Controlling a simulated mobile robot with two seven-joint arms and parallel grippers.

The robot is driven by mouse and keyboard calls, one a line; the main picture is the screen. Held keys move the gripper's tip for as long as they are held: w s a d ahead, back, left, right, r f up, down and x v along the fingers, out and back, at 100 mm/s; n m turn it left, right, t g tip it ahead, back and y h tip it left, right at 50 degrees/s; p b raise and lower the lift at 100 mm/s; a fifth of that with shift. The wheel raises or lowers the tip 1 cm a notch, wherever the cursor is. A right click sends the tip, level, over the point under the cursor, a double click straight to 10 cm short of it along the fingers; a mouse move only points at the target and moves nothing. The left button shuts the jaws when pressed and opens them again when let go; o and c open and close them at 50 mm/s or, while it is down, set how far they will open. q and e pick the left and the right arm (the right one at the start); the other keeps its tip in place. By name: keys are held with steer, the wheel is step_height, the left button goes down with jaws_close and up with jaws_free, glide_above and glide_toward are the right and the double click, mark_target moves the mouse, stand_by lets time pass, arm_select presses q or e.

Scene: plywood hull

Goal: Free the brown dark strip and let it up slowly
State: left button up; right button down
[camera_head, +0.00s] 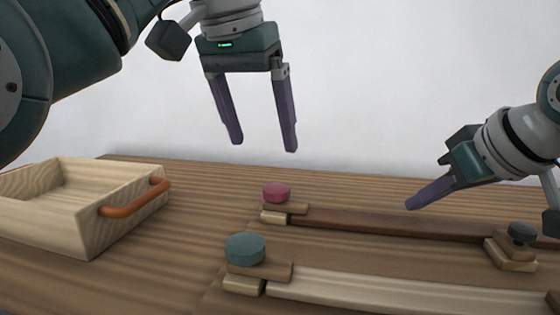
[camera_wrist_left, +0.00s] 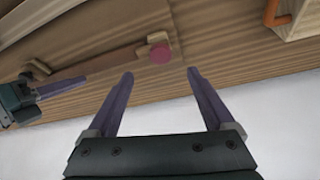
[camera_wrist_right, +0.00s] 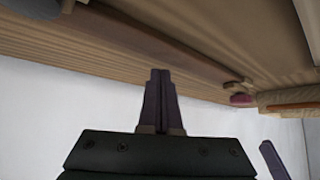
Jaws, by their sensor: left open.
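The brown dark strip (camera_head: 390,226) lies along the wooden bench top in the head view. Its left end is at a clamp with a pink-red knob (camera_head: 277,193) and a small wooden tab. A clamp with a dark knob (camera_head: 522,234) stands at its right part. My left gripper (camera_head: 263,145) is open and empty, above and behind the pink-red knob. That knob also shows beyond the fingers in the left wrist view (camera_wrist_left: 159,54). My right gripper (camera_head: 412,204) has its fingers together (camera_wrist_right: 160,72), tips close to the strip's middle; I cannot tell whether they touch it.
A pale strip (camera_head: 400,294) with a teal knob (camera_head: 245,248) at its left end runs nearer the front. A wooden box (camera_head: 110,222) with an orange handle (camera_head: 135,199) stands on the left. Bare bench lies between box and clamps. A white wall is behind.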

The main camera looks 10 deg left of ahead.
mark_target(274, 188)
arm_select(q)
steer(key=x, duration=0.9)
steer(key=shift+w+f, duration=0.2)
steer(key=shift+f, duration=0.1)
steer(key=shift+c, duration=0.3)
jaws_close()
arm_select(e)
steer(key=shift+f, duration=0.15)
steer(key=shift+f, duration=0.6)
